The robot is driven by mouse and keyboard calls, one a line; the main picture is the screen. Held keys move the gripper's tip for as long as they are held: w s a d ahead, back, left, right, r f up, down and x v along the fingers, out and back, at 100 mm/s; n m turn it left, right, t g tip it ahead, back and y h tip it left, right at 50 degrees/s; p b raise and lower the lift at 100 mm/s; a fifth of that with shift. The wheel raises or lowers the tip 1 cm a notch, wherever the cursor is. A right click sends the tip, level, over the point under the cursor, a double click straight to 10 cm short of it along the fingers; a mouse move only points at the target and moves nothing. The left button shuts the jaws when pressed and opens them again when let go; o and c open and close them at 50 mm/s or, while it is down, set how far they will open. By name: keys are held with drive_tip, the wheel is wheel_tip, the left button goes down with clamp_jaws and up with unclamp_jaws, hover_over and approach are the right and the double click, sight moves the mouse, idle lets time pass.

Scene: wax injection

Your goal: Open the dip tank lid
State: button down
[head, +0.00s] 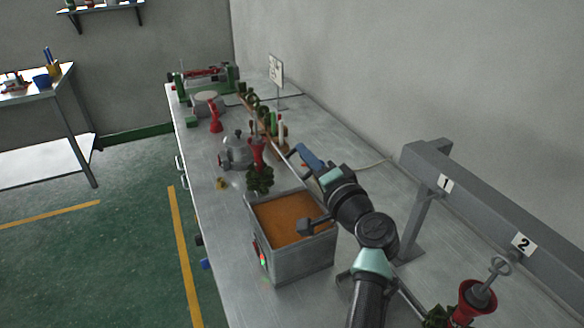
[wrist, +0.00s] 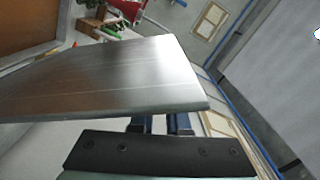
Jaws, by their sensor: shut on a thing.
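The dip tank (head: 290,265) is a grey metal box on the bench, and its top shows orange-brown wax (head: 290,215). Its lid is a bare metal plate that fills much of the wrist view (wrist: 120,78). In the head view the lid seems to be the thin, nearly edge-on strip (head: 284,160), tilted up at the tank's far right side. My gripper (head: 308,158) is at that strip, shut on the lid. In the wrist view the fingers (wrist: 160,124) are partly hidden behind the plate, so the exact grip does not show. Wax (wrist: 40,25) also shows there.
A red piece with a dark green base (head: 259,155) stands close behind the tank, beside a grey pot (head: 236,152). A grey rack numbered 1 and 2 (head: 470,205) stands to the right, with a red piece (head: 475,298) below it. The wall bounds the bench on the right.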

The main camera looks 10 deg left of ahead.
drive_tip(key=shift+w+d+r+m+b, duration=0.15)
drive_tip(key=shift+w+d+r+m, duration=0.15)
drive_tip(key=shift+w+d+m, duration=0.35)
drive_tip(key=shift+w+d+r+m+b, duration=0.15)
drive_tip(key=shift+w+d+r+m, duration=0.2)
drive_tip(key=shift+d+m, duration=0.45)
drive_tip(key=shift+f, duration=0.1)
drive_tip(key=c, duration=0.9)
unclamp_jaws()
drive_tip(key=shift+d+f, duration=0.1)
drive_tip(key=b+v, duration=0.1)
drive_tip(key=v, duration=1.1)
drive_tip(key=shift+s+d, duration=0.2)
drive_tip(key=shift+s, duration=0.15)
